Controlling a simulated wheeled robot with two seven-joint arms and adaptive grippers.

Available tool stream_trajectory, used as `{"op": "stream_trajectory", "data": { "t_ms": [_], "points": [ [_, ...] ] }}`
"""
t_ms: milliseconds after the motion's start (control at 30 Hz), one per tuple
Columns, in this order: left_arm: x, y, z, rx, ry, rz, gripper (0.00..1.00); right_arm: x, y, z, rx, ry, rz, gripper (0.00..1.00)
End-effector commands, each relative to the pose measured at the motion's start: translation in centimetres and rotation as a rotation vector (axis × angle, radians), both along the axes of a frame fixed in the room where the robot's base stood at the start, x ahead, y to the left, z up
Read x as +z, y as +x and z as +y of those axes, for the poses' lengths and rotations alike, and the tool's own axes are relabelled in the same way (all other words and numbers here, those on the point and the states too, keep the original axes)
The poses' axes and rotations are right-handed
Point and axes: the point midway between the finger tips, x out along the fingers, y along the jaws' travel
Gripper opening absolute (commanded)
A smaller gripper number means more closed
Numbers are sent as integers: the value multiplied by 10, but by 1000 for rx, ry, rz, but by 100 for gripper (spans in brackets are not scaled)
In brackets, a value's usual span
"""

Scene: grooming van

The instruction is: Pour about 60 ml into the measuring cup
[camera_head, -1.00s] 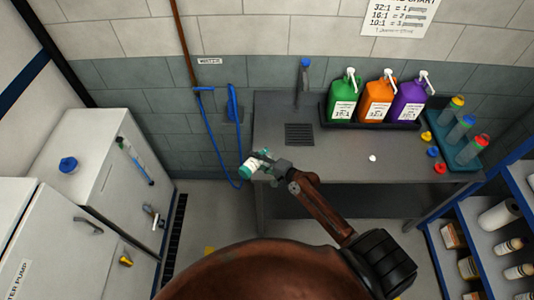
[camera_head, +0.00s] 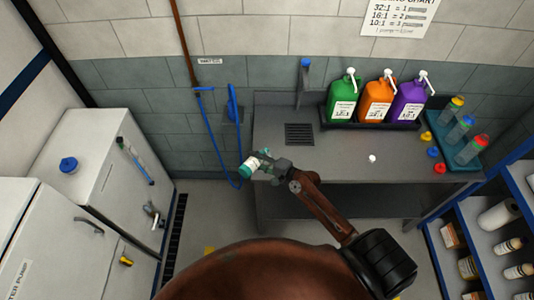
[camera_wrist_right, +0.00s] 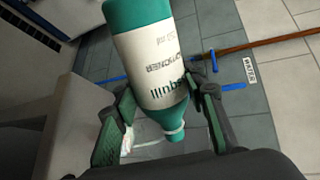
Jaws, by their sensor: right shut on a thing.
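My right gripper (camera_head: 266,166) is shut on a teal bottle with a white label (camera_head: 250,165), held in the air just off the left front corner of the counter. The right wrist view shows the bottle (camera_wrist_right: 153,62) between the two fingers (camera_wrist_right: 160,110), tilted, with its narrow neck towards the bottom of the picture. A pale, see-through shape (camera_wrist_right: 148,146) shows behind the neck; I cannot tell whether it is the measuring cup. No measuring cup is clear in the head view. My left gripper is out of view.
The grey counter (camera_head: 340,165) has a drain grate and a small white object (camera_head: 372,158). Green (camera_head: 343,99), orange (camera_head: 377,101) and purple (camera_head: 409,102) jugs stand at the back. A teal tray of bottles (camera_head: 451,147) is at right. White cabinets (camera_head: 100,150) stand at left.

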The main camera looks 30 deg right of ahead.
Motion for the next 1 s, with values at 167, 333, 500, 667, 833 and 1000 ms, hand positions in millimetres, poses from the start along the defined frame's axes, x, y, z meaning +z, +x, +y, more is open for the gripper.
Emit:
{"op": "stream_trajectory", "data": {
  "t_ms": [167, 333, 500, 667, 833, 1000],
  "points": [
    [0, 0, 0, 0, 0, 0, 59, 1, 0, 0, -1, 6, 1, 10],
    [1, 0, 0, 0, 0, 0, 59, 2, 0, 0, 0, 12, 4, 10],
    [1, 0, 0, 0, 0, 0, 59, 2, 0, 0, 0, 19, 7, 10],
    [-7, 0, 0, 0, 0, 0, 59, -8, -1, 3, 1, -42, -17, 10],
    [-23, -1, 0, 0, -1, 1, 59, -15, -1, 3, -2, -291, -122, 10],
    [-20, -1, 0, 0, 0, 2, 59, -10, -1, 2, -1, -310, -129, 10]
  ]
}}
